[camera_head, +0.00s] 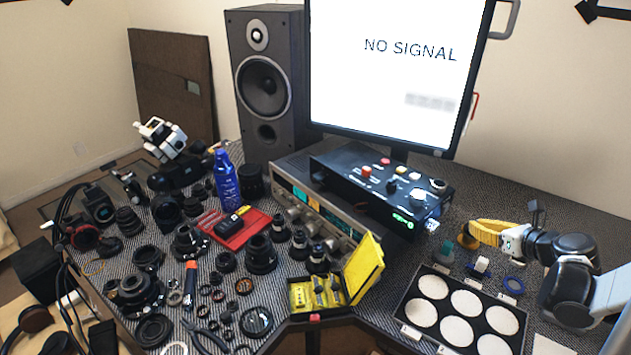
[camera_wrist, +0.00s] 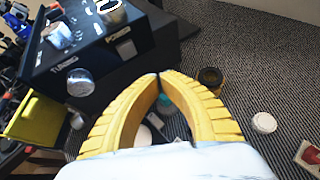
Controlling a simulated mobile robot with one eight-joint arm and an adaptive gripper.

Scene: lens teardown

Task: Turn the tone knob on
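A black control box (camera_head: 370,190) stands on the desk below the monitor. It bears several coloured buttons and knobs, and a lit green display on its front. A silver knob (camera_wrist: 80,82) sticks out of one face of the box in the wrist view. Another knob (camera_wrist: 58,36) sits on its top. The labels are too small to tell for sure which is the tone knob. My gripper (camera_head: 464,236) is right of the box, apart from it. Its yellow fingers (camera_wrist: 158,78) meet at the tips with nothing between them.
A silver receiver (camera_head: 305,215) stands left of the box. A yellow case (camera_head: 364,268), lenses and tools crowd the left. Bare desk lies behind my gripper.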

